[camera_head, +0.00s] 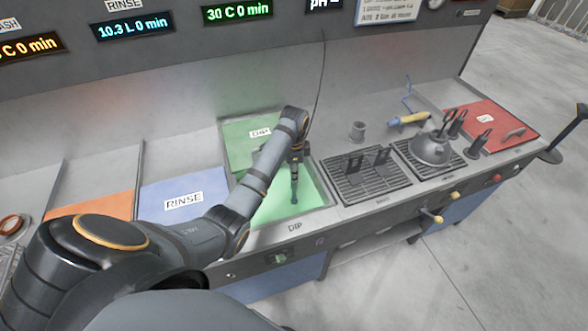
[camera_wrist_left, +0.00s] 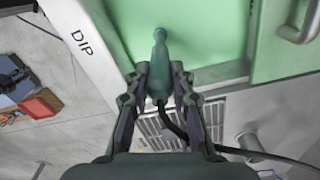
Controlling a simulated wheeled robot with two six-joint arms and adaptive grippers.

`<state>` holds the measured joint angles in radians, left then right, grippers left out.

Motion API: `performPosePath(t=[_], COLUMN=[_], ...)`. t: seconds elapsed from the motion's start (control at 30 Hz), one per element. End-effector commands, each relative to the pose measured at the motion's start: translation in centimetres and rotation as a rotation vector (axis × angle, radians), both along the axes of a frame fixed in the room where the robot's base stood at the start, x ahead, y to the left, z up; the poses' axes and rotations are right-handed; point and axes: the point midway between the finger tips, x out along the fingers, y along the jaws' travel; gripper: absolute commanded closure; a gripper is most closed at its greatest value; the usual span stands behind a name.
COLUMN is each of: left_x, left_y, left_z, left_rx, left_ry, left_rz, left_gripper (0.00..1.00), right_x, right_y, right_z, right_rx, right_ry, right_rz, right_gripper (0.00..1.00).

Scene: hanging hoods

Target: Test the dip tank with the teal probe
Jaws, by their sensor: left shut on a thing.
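The teal probe (camera_head: 294,188) hangs tip down over the open dip tank (camera_head: 313,192), a green basin labelled DIP. I cannot tell whether its tip touches the liquid or the tank floor. My left gripper (camera_head: 296,158) is above the tank and shut on the probe. In the left wrist view the teal probe (camera_wrist_left: 159,65) stands out between the fingers of the left gripper (camera_wrist_left: 159,76), with its dark cable trailing back. The pH display (camera_head: 325,4) is cut off at the top of the head view. My right gripper is not in view.
A green lid (camera_head: 248,135) stands open behind the tank. A covered blue rinse section (camera_head: 172,203) lies to the left. Burner grates (camera_head: 368,183), a grey kettle-like vessel (camera_head: 432,150) and a red board (camera_head: 498,125) lie to the right. A thin cable (camera_head: 321,70) runs up the wall.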

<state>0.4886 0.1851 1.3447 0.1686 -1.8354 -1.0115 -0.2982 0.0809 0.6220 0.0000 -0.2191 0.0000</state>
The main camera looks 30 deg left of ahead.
Motion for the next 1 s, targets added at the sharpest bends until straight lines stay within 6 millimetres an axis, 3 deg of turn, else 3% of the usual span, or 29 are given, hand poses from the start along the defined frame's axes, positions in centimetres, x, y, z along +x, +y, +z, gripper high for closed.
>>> performPosePath(t=[0.43,1.0], left_x=[0.0,0.0], left_y=[0.0,0.0], left_z=[-4.2,-4.5], left_rx=[-0.001,0.0], left_ry=[0.001,0.0], left_rz=[0.0,0.0], left_gripper=[1.0,1.0], right_x=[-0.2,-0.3], right_y=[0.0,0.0], right_z=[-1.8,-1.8], right_rx=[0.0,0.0], right_ry=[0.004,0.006], right_rz=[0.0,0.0], right_gripper=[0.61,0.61])
